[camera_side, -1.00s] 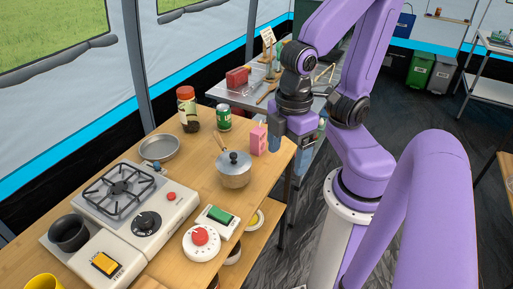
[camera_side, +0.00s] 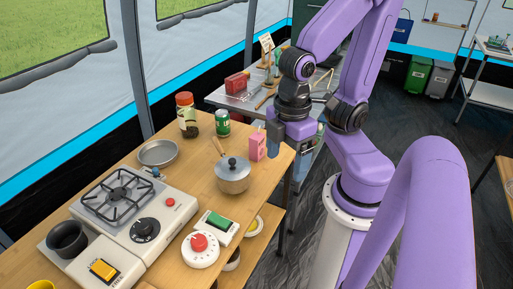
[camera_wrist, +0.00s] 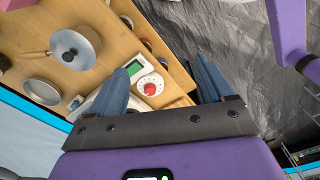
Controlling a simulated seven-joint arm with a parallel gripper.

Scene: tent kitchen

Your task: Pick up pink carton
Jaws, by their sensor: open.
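The pink carton (camera_side: 258,145) stands upright near the right edge of the wooden table in the side view, just right of the lidded pot (camera_side: 233,176). My gripper (camera_side: 292,143) is open, close to the right of the carton in that view, near the table edge. I cannot tell whether a finger touches the carton. In the wrist view, the two fingers of my gripper (camera_wrist: 163,85) are spread wide with nothing between them.
A green can (camera_side: 223,124) and a red-lidded jar (camera_side: 187,115) stand behind the pot. A shallow pan (camera_side: 158,153), a gas stove (camera_side: 120,203), a red-knobbed timer (camera_side: 200,249) and a green-topped device (camera_side: 216,225) occupy the table (camera_side: 178,209). A grey side table (camera_side: 226,95) lies beyond.

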